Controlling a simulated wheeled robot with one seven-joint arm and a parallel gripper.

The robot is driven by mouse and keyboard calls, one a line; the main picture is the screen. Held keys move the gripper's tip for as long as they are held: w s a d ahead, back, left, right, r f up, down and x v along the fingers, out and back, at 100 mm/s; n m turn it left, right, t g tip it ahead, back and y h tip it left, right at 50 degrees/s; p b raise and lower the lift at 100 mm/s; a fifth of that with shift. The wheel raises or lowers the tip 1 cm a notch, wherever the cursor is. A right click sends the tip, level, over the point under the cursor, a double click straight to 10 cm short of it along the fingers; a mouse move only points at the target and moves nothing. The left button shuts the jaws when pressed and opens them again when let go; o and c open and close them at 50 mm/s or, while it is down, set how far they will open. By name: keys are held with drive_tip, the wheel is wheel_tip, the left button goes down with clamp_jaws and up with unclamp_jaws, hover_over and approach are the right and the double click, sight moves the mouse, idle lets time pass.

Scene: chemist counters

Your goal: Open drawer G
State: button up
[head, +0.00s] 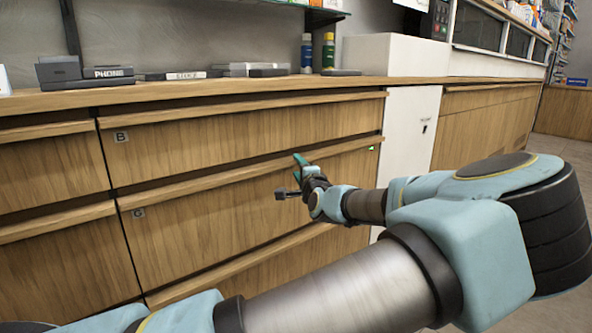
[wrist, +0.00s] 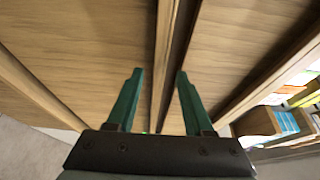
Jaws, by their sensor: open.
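Drawer G (head: 235,217) has a wooden front with a small grey letter plate at its upper left and a long wooden lip along its top edge. It looks shut, below drawer B (head: 230,135). My gripper (head: 298,170) is at the right part of that lip, turned sideways. In the wrist view my gripper (wrist: 160,72) is open, with a teal finger on each side of the lip (wrist: 164,60). A dark gap shows beside the lip. Nothing is visibly clamped. I cannot tell whether either finger touches the wood.
The countertop (head: 200,92) above holds dark boxes (head: 85,72) and two bottles (head: 328,52). A white panel (head: 405,135) stands right of the drawers. Another lipped drawer front (head: 265,272) lies below. Floor (wrist: 25,150) shows at the wrist view's lower left.

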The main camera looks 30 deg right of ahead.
drive_tip(key=shift+w+d, duration=0.2)
drive_tip(key=shift+w, duration=0.9)
clamp_jaws()
idle(0.7)
